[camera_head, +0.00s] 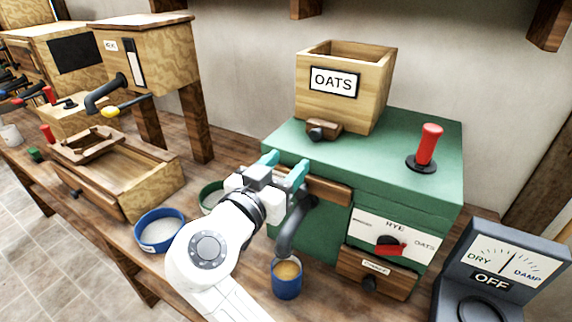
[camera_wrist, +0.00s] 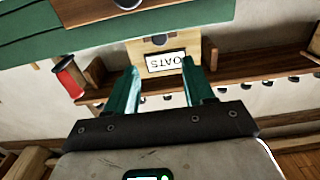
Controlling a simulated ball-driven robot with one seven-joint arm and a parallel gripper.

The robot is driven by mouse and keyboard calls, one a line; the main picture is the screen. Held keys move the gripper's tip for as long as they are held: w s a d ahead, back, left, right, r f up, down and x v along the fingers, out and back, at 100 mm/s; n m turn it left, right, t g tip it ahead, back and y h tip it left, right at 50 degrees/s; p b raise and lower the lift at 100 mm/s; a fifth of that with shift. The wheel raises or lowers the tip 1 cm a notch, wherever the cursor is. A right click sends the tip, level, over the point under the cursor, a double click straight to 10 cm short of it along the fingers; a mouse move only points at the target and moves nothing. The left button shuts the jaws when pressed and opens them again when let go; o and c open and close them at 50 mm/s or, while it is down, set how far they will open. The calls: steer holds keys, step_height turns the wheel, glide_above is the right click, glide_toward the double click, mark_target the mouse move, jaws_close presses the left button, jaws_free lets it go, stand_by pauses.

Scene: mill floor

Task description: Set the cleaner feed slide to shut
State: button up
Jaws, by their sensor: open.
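No visible label reads "cleaner" or "feed slide", so I cannot tell for certain which part is the slide. A small wooden block with a dark knob (camera_head: 318,130) sits at the foot of the wooden OATS hopper (camera_head: 372,85), on the green machine (camera_head: 440,150). The OATS label also shows upside down in the wrist view (camera_wrist: 166,61). My gripper (camera_head: 284,168) is open and empty at the green machine's front left top edge, in front of and below that block. In the wrist view its teal fingers (camera_wrist: 162,88) are apart with nothing between them.
A red-handled lever (camera_head: 430,145) stands on the green machine; a rye/oats selector (camera_head: 390,245) is on its front. A blue cup (camera_head: 287,290) stands below a dark spout. A meter (camera_head: 505,270) is at right. Blue bowl (camera_head: 160,230) and wooden trough machine (camera_head: 150,190) are left.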

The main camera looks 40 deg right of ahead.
steer(key=shift+a+m+b, duration=0.15)
steer(key=shift+m+b, duration=0.35)
steer(key=shift+m, duration=0.1)
steer(key=shift+c, duration=1.4)
steer(key=shift+a+f+m+b, duration=0.1)
steer(key=shift+a+m+b, duration=0.15)
steer(key=shift+m+b, duration=0.6)
steer(key=shift+c, duration=0.9)
steer(key=m+b, duration=0.1)
steer(key=m, duration=0.1)
steer(key=a+m+b, duration=0.1)
steer(key=m, duration=0.2)
steer(key=shift+s+a, duration=0.1)
steer(key=shift+s, duration=0.1)
steer(key=shift+c, duration=1.4)
steer(key=m, duration=0.1)
steer(key=m+b, duration=0.1)
steer(key=m, duration=0.1)
steer(key=a+m+b, duration=0.1)
steer(key=m, duration=0.1)
steer(key=shift+s+r, duration=0.25)
jaws_close()
steer(key=m+p, duration=0.1)
steer(key=m, duration=0.4)
glide_toward(314, 136)
steer(key=x, duration=0.7)
steer(key=shift+r, duration=0.15)
